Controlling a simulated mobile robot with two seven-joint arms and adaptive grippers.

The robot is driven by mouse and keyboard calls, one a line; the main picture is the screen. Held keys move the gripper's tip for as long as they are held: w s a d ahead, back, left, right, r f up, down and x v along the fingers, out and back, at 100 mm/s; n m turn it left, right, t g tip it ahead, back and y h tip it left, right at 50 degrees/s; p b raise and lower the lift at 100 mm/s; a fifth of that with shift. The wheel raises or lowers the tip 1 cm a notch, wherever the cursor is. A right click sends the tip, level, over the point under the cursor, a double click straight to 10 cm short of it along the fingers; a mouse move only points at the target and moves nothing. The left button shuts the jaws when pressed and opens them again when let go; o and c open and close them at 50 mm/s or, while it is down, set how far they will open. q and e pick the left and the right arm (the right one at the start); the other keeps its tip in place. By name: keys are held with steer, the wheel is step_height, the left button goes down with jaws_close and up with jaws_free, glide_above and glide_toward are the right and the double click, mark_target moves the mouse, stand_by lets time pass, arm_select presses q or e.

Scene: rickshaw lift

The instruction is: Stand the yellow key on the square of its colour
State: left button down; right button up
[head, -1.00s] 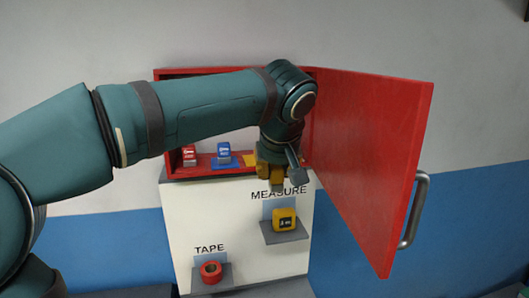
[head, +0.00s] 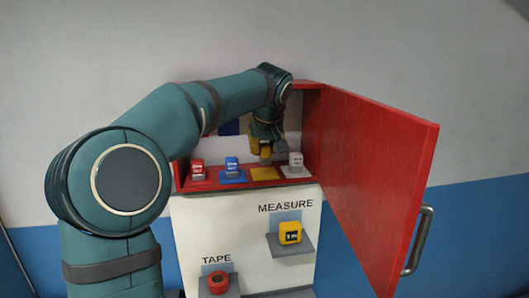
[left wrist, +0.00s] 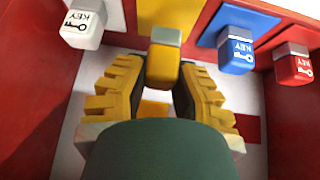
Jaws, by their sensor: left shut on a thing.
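My left gripper (head: 266,150) reaches into the open red cabinet, above and behind the yellow square (head: 265,174). It is shut on the yellow key (left wrist: 162,66), which sits between the ribbed yellow fingers in the left wrist view. The key's grey end (left wrist: 166,36) points out past the fingertips. In the head view I cannot tell the key from the yellow fingers. The yellow square looks bare, between the blue square (head: 232,177) and the pale square under the white key (head: 296,160). My right gripper is not in view.
The red key (head: 197,168) and blue key (head: 232,165) stand left of the yellow square. The open red door (head: 372,170) blocks the right side. Below, small shelves hold a yellow tape measure (head: 290,232) and a red tape roll (head: 218,282).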

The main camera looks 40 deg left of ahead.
mark_target(264, 155)
arm_select(q)
steer(key=shift+w+a, duration=0.6)
steer(key=shift+f, duration=1.75)
steer(key=shift+f, duration=0.1)
steer(key=c, duration=0.9)
jaws_free()
steer(key=shift+r, duration=0.2)
steer(key=v, duration=1.1)
steer(key=shift+s+d+r, duration=0.15)
steer(key=shift+r, duration=0.2)
